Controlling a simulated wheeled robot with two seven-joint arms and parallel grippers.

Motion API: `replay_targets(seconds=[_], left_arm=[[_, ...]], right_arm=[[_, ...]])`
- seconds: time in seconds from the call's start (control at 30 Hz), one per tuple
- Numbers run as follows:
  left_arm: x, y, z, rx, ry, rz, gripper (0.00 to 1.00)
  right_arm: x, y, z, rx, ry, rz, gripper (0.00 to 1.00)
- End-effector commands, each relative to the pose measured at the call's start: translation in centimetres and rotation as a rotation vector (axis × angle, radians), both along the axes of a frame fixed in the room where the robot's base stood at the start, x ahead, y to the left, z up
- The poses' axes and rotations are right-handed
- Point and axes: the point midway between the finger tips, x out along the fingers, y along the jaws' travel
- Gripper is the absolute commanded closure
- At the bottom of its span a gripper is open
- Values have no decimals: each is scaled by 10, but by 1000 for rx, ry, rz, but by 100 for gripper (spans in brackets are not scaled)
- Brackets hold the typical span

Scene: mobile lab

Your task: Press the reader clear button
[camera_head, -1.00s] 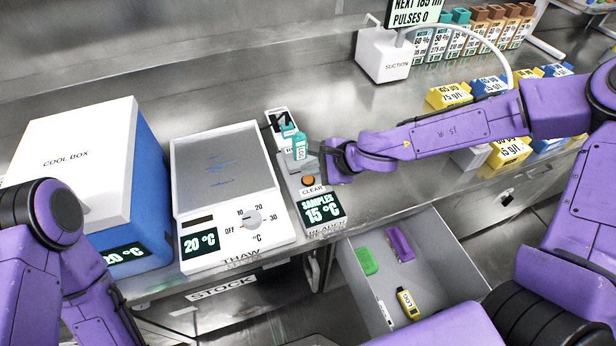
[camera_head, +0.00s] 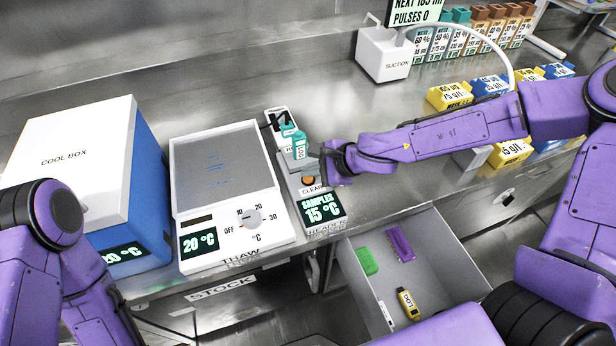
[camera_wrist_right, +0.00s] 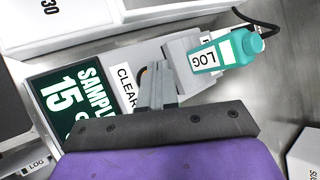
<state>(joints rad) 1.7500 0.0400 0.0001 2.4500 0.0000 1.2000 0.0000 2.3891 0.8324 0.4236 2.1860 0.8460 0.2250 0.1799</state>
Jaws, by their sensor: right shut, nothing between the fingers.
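The reader (camera_head: 322,208) stands on the bench with a screen reading "SAMPLES 15 °C". Its round orange clear button (camera_head: 308,180) sits above the "CLEAR" label. A teal-capped LOG bottle (camera_head: 299,146) stands in the reader's holder behind the button. My right gripper (camera_head: 318,168) is shut and empty, just beside and above the button. My left gripper is out of view.
The thaw plate (camera_head: 222,180) stands left of the reader, and the cool box (camera_head: 85,165) stands farther left. An open drawer (camera_head: 440,245) below holds a green, a purple and a yellow item. The suction unit (camera_head: 383,55) and several labelled blocks stand at the back right.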

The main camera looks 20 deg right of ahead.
Motion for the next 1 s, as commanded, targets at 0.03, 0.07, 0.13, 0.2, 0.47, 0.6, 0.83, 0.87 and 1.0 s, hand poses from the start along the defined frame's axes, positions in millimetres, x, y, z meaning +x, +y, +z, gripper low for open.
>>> replay_targets(seconds=[0.03, 0.07, 0.13, 0.2, 0.47, 0.6, 0.83, 0.87, 1.0], left_arm=[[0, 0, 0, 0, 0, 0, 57], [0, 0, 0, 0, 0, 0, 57], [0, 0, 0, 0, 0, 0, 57], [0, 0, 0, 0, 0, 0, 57], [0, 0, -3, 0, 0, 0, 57], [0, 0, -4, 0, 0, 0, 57], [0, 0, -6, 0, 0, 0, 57], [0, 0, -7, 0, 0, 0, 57], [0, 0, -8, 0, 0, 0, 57]], right_arm=[[0, 0, 0, 0, 0, 0, 100], [0, 0, 0, 0, 0, 0, 100], [0, 0, 0, 0, 0, 0, 100], [0, 0, 0, 0, 0, 0, 100], [0, 0, -4, 1, 0, -1, 100], [0, 0, -5, 1, 0, -1, 100], [0, 0, -8, 1, 2, -1, 100], [0, 0, -9, 1, 2, -1, 100], [0, 0, -10, 1, 2, -1, 100]])
